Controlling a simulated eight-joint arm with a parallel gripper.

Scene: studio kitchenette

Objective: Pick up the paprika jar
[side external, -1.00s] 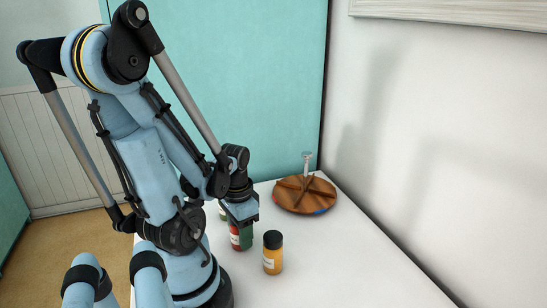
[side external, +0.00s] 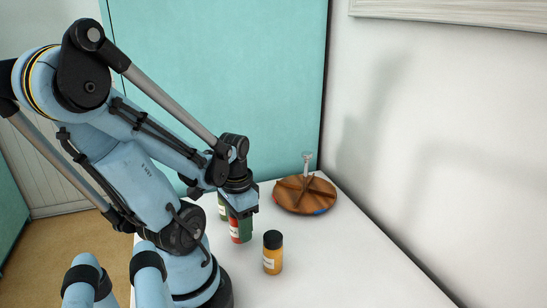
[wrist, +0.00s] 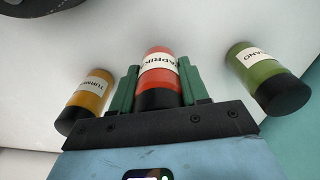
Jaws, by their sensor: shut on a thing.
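The paprika jar (wrist: 158,78) is red-orange with a black lid and a white label. It is between the green fingers of my gripper (wrist: 157,70) in the wrist view, with the gripper shut on it. In the side view, the red jar (side external: 235,229) is partly hidden behind a green finger of my gripper (side external: 243,226). It looks upright. I cannot tell for sure how far its base is above the white table.
The yellow turmeric jar (side external: 273,256) stands at the front right of the gripper, and also shows in the wrist view (wrist: 88,98). The green oregano jar (wrist: 256,72) stands on the other side. A round brown divided tray (side external: 288,204) sits farther back. Table right of it is clear.

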